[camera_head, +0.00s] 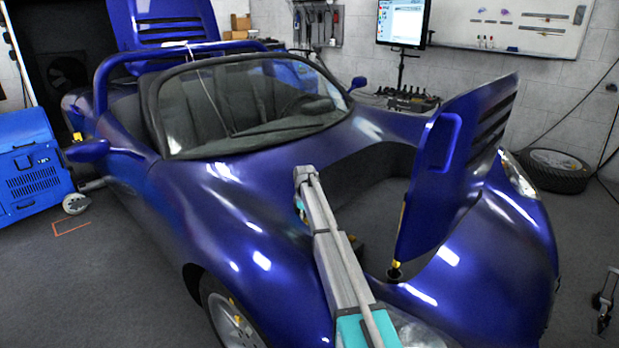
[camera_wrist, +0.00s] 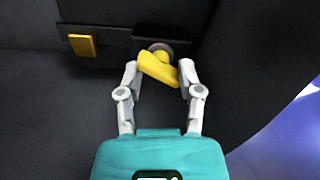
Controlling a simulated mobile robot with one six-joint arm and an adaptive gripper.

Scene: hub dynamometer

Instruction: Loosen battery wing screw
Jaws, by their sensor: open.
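The yellow wing screw (camera_wrist: 158,69) shows in the wrist view on a dark bracket inside the car's front compartment, its wing tilted down to the right. My gripper (camera_wrist: 158,75) is open, with one finger on each side of the wing screw. I cannot tell whether either fingertip touches it. In the head view my arm reaches over the front of the blue car into the dark front compartment (camera_head: 368,190). The gripper and the wing screw are hidden from the head view. The battery cannot be made out clearly.
A second yellow part (camera_wrist: 83,45) sits left of the wing screw. A dark wall (camera_wrist: 240,70) rises close to the right. The raised blue front lid (camera_head: 430,190) stands right of my arm. The blue car body (camera_head: 210,225) surrounds the opening.

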